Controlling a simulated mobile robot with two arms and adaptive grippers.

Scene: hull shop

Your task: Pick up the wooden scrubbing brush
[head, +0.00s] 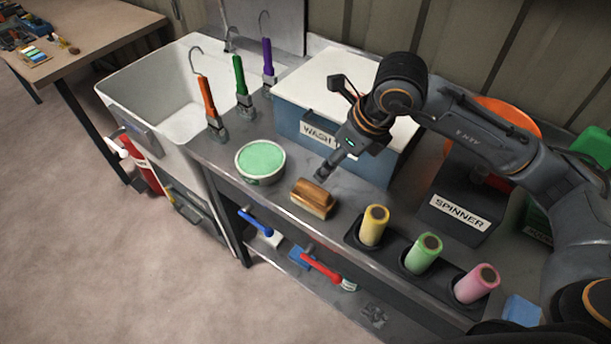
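The wooden scrubbing brush (313,198) lies on the grey metal counter, near its front edge, between a tub of green paste and a yellow roller. Its block is brown wood with a paler lower part. My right gripper (324,174) reaches in from the right and points down at the counter, just behind and above the brush. Its fingertips look close to the brush's upper right edge, but I cannot tell whether they touch it. The fingers are small and seen edge-on, so their opening is unclear. My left gripper is not in view.
The green paste tub (260,161) stands left of the brush. Yellow (374,226), green (423,253) and pink rollers (476,284) stand on the right. The wash box (330,147) is behind.

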